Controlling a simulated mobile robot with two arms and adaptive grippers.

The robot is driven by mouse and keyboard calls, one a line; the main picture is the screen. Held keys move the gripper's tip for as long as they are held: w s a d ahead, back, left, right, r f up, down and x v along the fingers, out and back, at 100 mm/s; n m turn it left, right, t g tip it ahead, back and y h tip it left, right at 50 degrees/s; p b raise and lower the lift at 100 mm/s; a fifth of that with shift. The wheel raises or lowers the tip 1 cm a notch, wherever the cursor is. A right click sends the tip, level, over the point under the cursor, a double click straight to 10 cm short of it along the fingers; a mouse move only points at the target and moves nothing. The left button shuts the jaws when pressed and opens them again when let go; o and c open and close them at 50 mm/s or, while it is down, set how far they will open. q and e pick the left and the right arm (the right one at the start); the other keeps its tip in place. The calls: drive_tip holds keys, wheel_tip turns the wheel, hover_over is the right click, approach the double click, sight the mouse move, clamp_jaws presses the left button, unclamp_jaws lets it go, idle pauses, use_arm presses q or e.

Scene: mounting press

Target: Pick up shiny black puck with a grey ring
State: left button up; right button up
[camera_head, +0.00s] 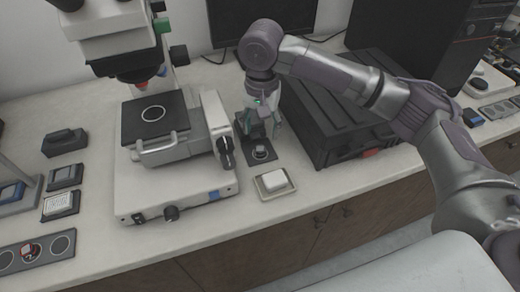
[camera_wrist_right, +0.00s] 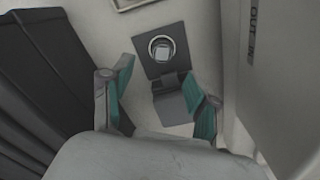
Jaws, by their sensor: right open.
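A small dark puck with a light grey ring (camera_head: 260,152) sits on a dark square pad (camera_head: 268,159) between the microscope and the black case. In the right wrist view the ringed puck (camera_wrist_right: 162,48) shows with a pale square reflection at its centre, on the dark pad (camera_wrist_right: 178,70). My right gripper (camera_head: 262,118) hangs fingers down just behind the puck. In the right wrist view its two teal-padded fingers (camera_wrist_right: 165,92) are spread apart with nothing between them touching, and the puck lies beyond their tips. My left gripper does not show.
The microscope (camera_head: 175,160) stands close on the left. A black case (camera_head: 340,125) with a red latch stands close on the right. A small tray with a white block (camera_head: 273,183) lies in front of the pad. Several dark mounts lie at far left.

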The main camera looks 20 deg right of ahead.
sight(260, 149)
drive_tip(key=shift+w+f, duration=0.1)
drive_tip(key=shift+f, duration=0.6)
drive_tip(key=f, duration=0.4)
drive_tip(key=shift+s+a+f, duration=0.15)
drive_tip(key=shift+s, duration=0.05)
drive_tip(key=shift+f, duration=0.3)
drive_tip(key=shift+c, duration=0.2)
drive_tip(key=c, duration=1.1)
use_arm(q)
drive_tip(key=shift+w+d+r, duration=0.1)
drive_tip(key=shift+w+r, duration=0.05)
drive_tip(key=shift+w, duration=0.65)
use_arm(e)
drive_tip(key=shift+r, duration=0.1)
